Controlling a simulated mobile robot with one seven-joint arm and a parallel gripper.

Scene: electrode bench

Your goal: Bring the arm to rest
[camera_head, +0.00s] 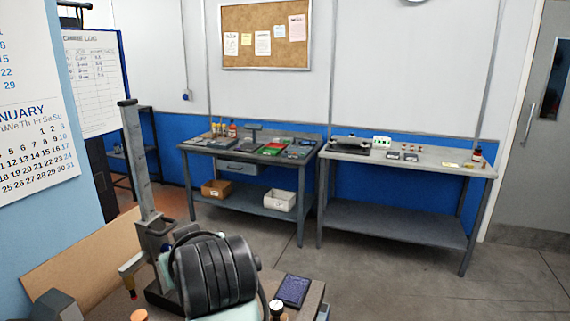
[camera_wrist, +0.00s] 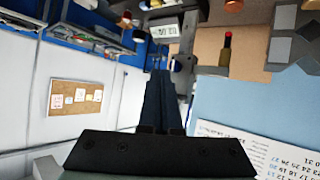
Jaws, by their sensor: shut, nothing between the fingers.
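My gripper (camera_wrist: 160,75) shows in the wrist view as two dark fingers lying together, shut with nothing between them. It points out into the room, and the picture there is turned over. In the head view a black ribbed part of my arm stands low in the middle, in front of the near bench; the fingers cannot be made out there. A grey upright stand (camera_head: 140,165) is on the near bench, left of my arm. A yellow holder with a red tip (camera_head: 130,270) hangs beside it and also shows in the wrist view (camera_wrist: 227,45).
A dark blue pad (camera_head: 293,290) lies on the near bench, right of my arm. Two grey workbenches (camera_head: 395,215) with small items stand along the far wall. A calendar (camera_head: 35,100) hangs close on the left. The floor (camera_head: 400,285) between the benches is clear.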

